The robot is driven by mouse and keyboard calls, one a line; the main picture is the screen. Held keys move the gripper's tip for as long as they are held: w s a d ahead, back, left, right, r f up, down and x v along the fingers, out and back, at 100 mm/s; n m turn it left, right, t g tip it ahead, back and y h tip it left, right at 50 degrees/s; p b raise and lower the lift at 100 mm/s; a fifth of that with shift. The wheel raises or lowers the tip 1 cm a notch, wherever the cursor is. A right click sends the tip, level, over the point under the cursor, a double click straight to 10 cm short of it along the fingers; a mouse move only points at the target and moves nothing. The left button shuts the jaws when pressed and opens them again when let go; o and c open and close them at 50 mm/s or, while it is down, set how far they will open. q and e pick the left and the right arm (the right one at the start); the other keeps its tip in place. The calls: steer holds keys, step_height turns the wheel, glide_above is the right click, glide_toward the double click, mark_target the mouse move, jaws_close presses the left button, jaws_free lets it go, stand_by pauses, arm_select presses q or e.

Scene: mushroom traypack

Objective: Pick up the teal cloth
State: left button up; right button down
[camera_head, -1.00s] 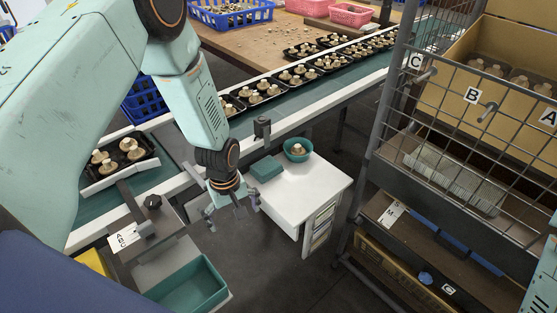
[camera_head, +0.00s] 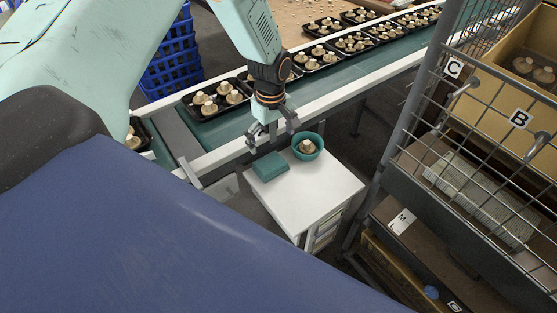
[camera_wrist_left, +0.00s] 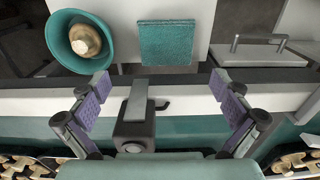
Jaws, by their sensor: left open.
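The teal cloth (camera_head: 270,172) is a folded square lying on the white top of a small cabinet (camera_head: 318,200). In the left wrist view the cloth (camera_wrist_left: 166,43) lies ahead of the fingers, roughly between them. My left gripper (camera_head: 271,140) is open and empty, above the conveyor's near edge and just behind the cloth, apart from it. Its purple-padded fingers (camera_wrist_left: 160,90) are spread wide in the left wrist view. My right gripper is not in view.
A teal bowl (camera_head: 307,146) with a mushroom stands right beside the cloth. The conveyor (camera_head: 225,128) carries black mushroom trays behind the cabinet. A wire-fronted rack (camera_head: 470,150) stands at the right. The cabinet's front top is bare.

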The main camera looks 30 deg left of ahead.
mark_target(271, 163)
arm_select(q)
steer(key=shift+s+d+f, duration=0.15)
steer(key=shift+f, duration=0.1)
steer(key=shift+s+a+f+b, duration=0.2)
steer(key=shift+s+f, duration=0.15)
steer(key=shift+f, duration=0.3)
steer(key=shift+s+a+f+b, duration=0.15)
steer(key=shift+s+f, duration=0.15)
steer(key=shift+f, duration=0.3)
steer(key=f, duration=0.4)
steer(key=shift+w+d+b, duration=0.2)
steer(key=shift+d+b, duration=0.15)
steer(key=shift+d, duration=0.05)
steer(key=shift+d+f, duration=0.1)
steer(key=shift+f, duration=0.05)
steer(key=shift+s, duration=0.1)
steer(key=shift+s+a, duration=0.1)
steer(key=shift+a, duration=0.15)
steer(key=shift+c, duration=0.6)
steer(key=shift+w+d+f, duration=0.1)
steer(key=shift+w+d, duration=0.05)
steer(key=shift+w, duration=0.1)
steer(key=c, duration=0.3)
steer(key=shift+c, duration=0.8)
steer(key=shift+s, duration=0.15)
steer(key=c, duration=0.4)
steer(key=shift+o, duration=0.2)
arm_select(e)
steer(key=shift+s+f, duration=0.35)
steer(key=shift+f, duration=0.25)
